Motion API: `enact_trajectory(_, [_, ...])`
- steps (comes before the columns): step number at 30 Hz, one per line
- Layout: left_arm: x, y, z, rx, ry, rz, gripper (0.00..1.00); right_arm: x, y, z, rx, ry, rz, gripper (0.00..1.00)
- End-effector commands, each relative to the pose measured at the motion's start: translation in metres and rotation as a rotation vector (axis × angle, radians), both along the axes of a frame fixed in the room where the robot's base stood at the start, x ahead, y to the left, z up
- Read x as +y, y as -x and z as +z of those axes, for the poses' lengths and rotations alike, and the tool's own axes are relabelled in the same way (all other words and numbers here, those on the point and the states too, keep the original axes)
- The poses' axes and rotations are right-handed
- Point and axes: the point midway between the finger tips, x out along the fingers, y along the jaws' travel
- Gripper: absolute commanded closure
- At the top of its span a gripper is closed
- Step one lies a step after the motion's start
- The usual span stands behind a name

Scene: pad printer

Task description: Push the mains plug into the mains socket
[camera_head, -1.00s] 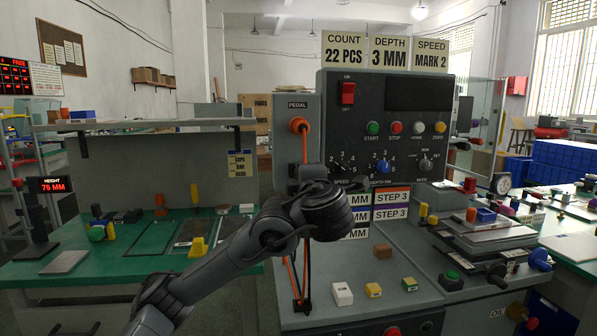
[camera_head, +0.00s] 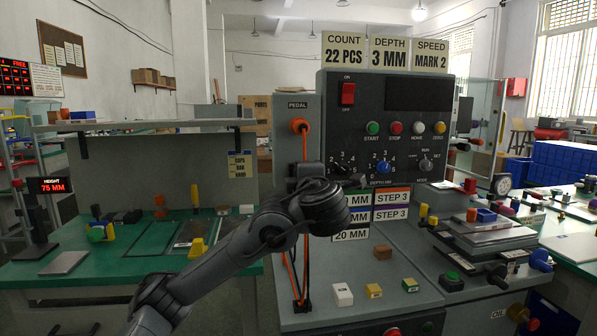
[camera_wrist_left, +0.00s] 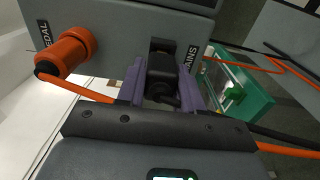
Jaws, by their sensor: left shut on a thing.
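My left gripper (camera_wrist_left: 163,90) shows purple fingers closed on both sides of the black mains plug (camera_wrist_left: 161,73). The plug is lined up with the dark mains socket (camera_wrist_left: 162,46) on the grey panel, beside a partly covered label ending in "AINS". Plug and socket are close together or touching; I cannot tell how deep the plug sits. In the head view my left wrist covers most of the gripper and plug, in front of the grey panel below the PEDAL label. My right gripper is not in view.
The orange pedal connector (camera_wrist_left: 68,52) with its orange cable is left of the plug; it also shows in the head view (camera_head: 299,125). The cable hangs down the panel behind my wrist. The control panel (camera_head: 400,122) with knobs stands close on the right.

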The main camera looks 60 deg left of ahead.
Motion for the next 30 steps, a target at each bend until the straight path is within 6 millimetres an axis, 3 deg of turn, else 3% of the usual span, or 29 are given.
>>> enact_trajectory(14, [0.0092, -0.0032, -0.0003, 0.0, 0.001, 0.001, 1.0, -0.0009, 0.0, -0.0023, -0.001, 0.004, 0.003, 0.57])
enact_trajectory(15, [0.0095, -0.0034, -0.0003, 0.0, 0.001, 0.001, 0.63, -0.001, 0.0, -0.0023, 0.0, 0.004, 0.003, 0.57])
enact_trajectory(20, [0.0092, -0.0033, -0.0004, 0.001, 0.001, 0.001, 0.38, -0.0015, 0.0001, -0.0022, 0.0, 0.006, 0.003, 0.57])
enact_trajectory(21, [0.0091, -0.0033, -0.0003, 0.0, 0.001, 0.001, 0.35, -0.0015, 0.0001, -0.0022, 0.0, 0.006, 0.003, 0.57])
enact_trajectory(30, [0.0087, -0.0032, -0.0002, 0.0, 0.0, 0.0, 0.35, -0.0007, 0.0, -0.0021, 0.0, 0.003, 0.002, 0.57])
